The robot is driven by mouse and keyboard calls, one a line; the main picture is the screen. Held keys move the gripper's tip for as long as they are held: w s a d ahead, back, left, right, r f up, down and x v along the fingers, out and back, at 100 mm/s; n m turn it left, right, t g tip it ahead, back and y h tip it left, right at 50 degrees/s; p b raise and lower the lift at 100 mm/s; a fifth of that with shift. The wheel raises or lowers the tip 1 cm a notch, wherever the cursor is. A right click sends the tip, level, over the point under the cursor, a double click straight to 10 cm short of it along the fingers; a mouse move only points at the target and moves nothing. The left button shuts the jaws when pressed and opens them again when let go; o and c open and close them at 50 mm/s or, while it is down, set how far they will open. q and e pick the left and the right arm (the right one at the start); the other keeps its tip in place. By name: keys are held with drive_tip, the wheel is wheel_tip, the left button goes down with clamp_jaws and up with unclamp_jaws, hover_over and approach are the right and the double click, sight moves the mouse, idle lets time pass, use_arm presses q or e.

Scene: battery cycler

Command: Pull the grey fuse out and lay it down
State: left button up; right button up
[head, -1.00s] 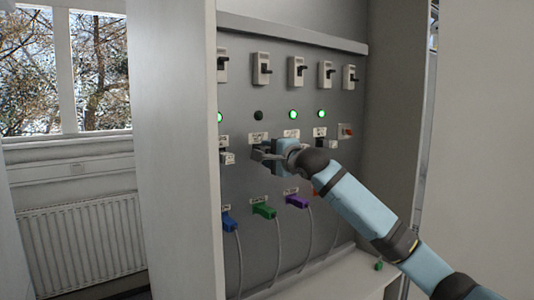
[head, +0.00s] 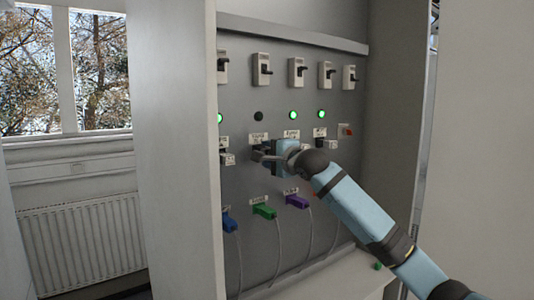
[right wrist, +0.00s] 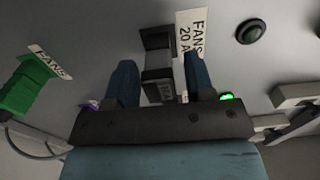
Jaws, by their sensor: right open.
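The grey fuse (right wrist: 158,86) sits in its dark holder on the panel, beside a label reading "FANS 20 A". My right gripper (right wrist: 162,80) is open, with one blue finger on each side of the fuse. A gap shows between the fuse and the fingers, so they do not appear to grip it. In the head view my right gripper (head: 266,156) reaches the panel below the unlit lamp (head: 258,116), and it largely hides the fuse there. My left gripper is in neither view.
Other fuses (head: 227,158) sit on either side. Switches (head: 262,69) and lit green lamps (head: 293,114) are above. A green plug (head: 264,211) and a purple plug (head: 297,201) with cables hang below. A pale shelf (head: 330,278) with a small green object (head: 377,266) runs along the bottom.

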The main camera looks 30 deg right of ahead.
drive_tip(key=c, duration=0.7)
drive_tip(key=shift+s+f, duration=0.1)
drive_tip(key=shift+s, duration=0.05)
drive_tip(key=shift+s+d+b, duration=0.15)
drive_tip(key=shift+s+b, duration=0.15)
drive_tip(key=shift+s, duration=1.05)
drive_tip(key=shift+s+d+b, duration=0.1)
drive_tip(key=shift+s+b, duration=0.2)
drive_tip(key=shift+s, duration=1.05)
